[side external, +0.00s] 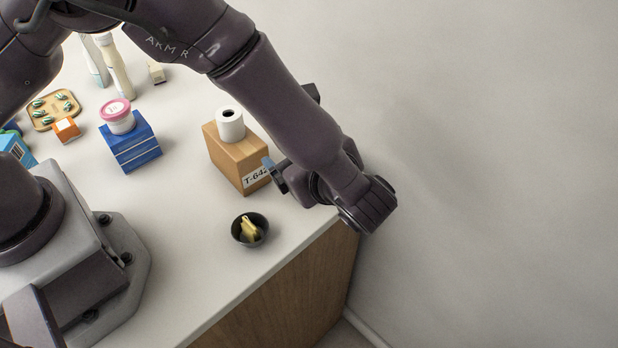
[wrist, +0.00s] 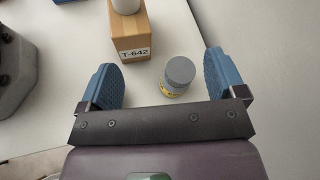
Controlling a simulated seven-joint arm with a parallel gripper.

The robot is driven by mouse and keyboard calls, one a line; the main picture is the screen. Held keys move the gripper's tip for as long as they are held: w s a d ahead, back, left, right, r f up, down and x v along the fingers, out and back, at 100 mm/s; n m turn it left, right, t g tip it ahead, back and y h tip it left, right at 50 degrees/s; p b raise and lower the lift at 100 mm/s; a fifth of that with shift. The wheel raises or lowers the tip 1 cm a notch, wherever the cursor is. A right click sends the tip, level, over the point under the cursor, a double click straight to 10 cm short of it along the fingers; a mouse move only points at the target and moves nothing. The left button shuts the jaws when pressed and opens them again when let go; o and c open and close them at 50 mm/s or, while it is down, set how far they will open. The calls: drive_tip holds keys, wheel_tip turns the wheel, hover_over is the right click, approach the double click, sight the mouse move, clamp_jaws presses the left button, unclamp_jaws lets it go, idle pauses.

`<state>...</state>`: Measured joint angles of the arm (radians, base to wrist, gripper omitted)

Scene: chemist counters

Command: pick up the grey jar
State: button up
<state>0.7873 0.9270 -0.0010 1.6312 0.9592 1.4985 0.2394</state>
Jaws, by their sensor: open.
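The grey jar (wrist: 178,78) stands upright on the white counter in the wrist view. It has a grey round lid and a bit of yellow on its label. My gripper (wrist: 160,66) is open and empty, with its two blue fingers spread wide. The jar appears between the fingers in the picture, nearer the right one, with no finger touching it. How far it lies below the fingers is hard to tell. In the side view the arm hides the jar, and only a blue fingertip of my gripper (side external: 272,168) shows beside the wooden block.
A dark bowl (side external: 261,222) with yellowish pieces sits near the counter edge. Blue boxes (side external: 135,148) carry a pink-lidded tub (side external: 117,117). A wall (side external: 480,150) bounds the right.

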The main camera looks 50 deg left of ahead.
drive_tip(key=s+d+f+m+t+y, duration=0.1)
drive_tip(key=d+f+m+t, duration=0.25)
drive_tip(key=f, duration=0.25)
drive_tip(key=s+d+f+m+t, duration=0.2)
drive_tip(key=d+f+m+t, duration=0.15)
drive_tip(key=f, duration=0.25)
drive_tip(key=shift+m, duration=0.3)
drive_tip(key=x, duration=1.3)
drive_tip(key=shift+a, duration=0.1)
drive_tip(key=c, duration=1.1)
